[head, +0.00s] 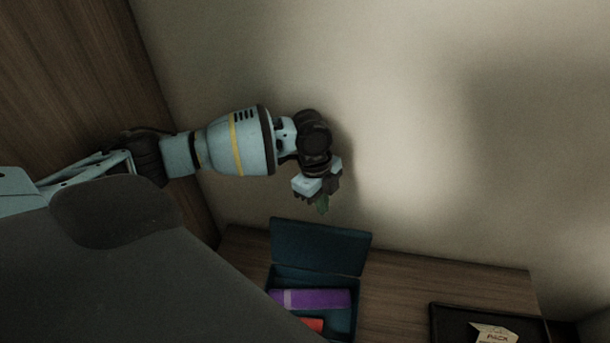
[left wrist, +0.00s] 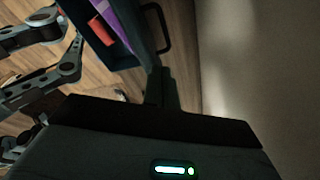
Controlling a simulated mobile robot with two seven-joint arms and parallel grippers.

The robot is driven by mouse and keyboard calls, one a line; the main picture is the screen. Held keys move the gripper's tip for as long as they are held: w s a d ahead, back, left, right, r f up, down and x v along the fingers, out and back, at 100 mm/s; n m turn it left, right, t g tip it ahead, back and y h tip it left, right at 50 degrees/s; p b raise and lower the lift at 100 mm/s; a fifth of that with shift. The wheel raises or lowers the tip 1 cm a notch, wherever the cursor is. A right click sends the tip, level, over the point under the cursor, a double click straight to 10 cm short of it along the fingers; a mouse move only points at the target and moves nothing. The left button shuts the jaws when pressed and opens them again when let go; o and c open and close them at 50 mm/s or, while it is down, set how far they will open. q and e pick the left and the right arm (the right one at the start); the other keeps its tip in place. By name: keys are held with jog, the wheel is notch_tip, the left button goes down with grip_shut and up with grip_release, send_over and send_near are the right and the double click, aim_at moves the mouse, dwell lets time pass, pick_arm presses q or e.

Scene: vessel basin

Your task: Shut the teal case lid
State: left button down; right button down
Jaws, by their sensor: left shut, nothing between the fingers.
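The teal case stands on the wooden surface by the wall, with its lid (head: 320,246) open and raised. Its lower part (head: 345,316) holds a purple thing (head: 322,299) and a red thing (head: 312,324). My left gripper (head: 322,205) is shut and empty, above the lid's upper edge and apart from it in the picture. The left wrist view shows part of the case (left wrist: 105,45) at the top, with the purple and red things inside and a dark handle (left wrist: 165,28) beside it.
A black tray (head: 436,322) with a light labelled packet (head: 494,334) lies on the wooden surface at the right. Wood between case and tray is clear. A pale wall (head: 430,120) rises behind, and a wooden panel (head: 75,80) stands at the left.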

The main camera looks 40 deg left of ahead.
pick_arm(q)
jog(key=shift+f, duration=0.15)
pick_arm(e)
jog(key=shift+s+f, duration=0.1)
pick_arm(q)
notch_tip(320, 180, down, 6)
jog(key=shift+r+b, duration=0.25)
jog(key=shift+b, duration=0.7)
pick_arm(e)
jog(key=shift+s+f, duration=0.25)
jog(key=shift+f, duration=0.25)
jog(key=shift+s+f, duration=0.25)
jog(key=shift+f, duration=0.25)
pick_arm(q)
jog(key=shift+r, duration=0.1)
